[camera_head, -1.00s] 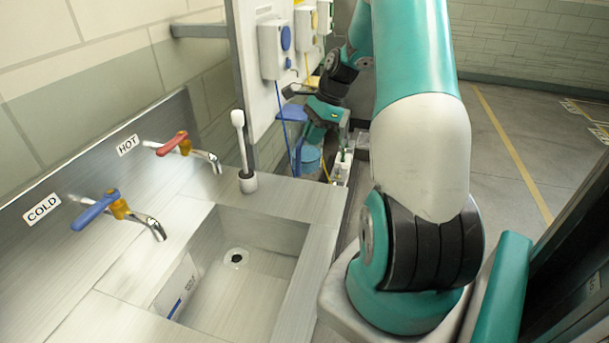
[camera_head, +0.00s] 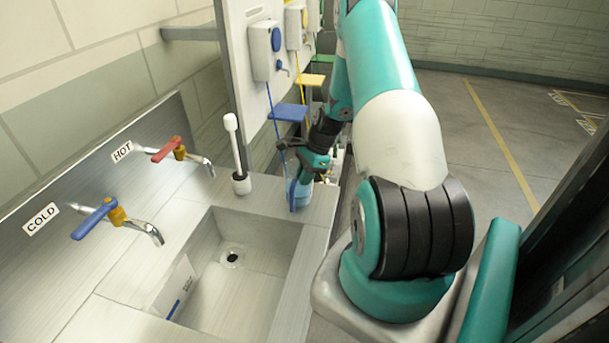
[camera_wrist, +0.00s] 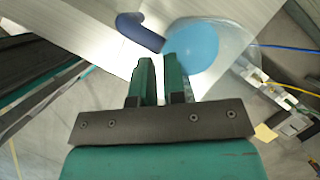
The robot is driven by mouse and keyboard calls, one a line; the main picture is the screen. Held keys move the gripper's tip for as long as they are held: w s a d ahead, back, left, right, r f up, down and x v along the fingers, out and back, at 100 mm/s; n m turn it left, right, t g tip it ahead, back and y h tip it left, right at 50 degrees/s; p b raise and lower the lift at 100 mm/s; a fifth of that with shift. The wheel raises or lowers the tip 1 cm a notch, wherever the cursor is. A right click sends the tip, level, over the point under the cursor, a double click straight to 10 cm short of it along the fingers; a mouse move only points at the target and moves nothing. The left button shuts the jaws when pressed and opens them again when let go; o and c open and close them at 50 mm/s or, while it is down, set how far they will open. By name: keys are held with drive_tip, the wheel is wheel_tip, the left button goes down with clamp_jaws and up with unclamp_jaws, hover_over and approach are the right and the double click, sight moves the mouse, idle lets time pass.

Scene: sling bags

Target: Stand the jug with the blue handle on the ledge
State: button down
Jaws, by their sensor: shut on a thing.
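The jug (camera_head: 299,196) is clear with light blue contents. It is at the far right corner of the steel counter, partly hidden by my gripper (camera_head: 307,172); I cannot tell whether it touches the counter. In the wrist view, the round light blue top (camera_wrist: 192,45) shows just beyond the fingertips (camera_wrist: 161,72). The dark blue handle (camera_wrist: 138,30) runs in to the fingers, which are shut on it. Several candidates for the ledge show: a grey wall shelf (camera_head: 190,32) at the upper left, a small blue shelf (camera_head: 288,112) and a small yellow one (camera_head: 313,80) on the panel.
The counter (camera_head: 185,215) holds a sink (camera_head: 225,275). A white brush in a holder (camera_head: 241,185) stands left of the jug. A cold tap (camera_head: 105,215) and a hot tap (camera_head: 180,150) stick out at the left. Dispensers (camera_head: 267,50) hang on the panel. Cords hang below the shelves.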

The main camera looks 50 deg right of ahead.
drive_tip(key=shift+f, duration=0.1)
drive_tip(key=c, duration=1.2)
unclamp_jaws()
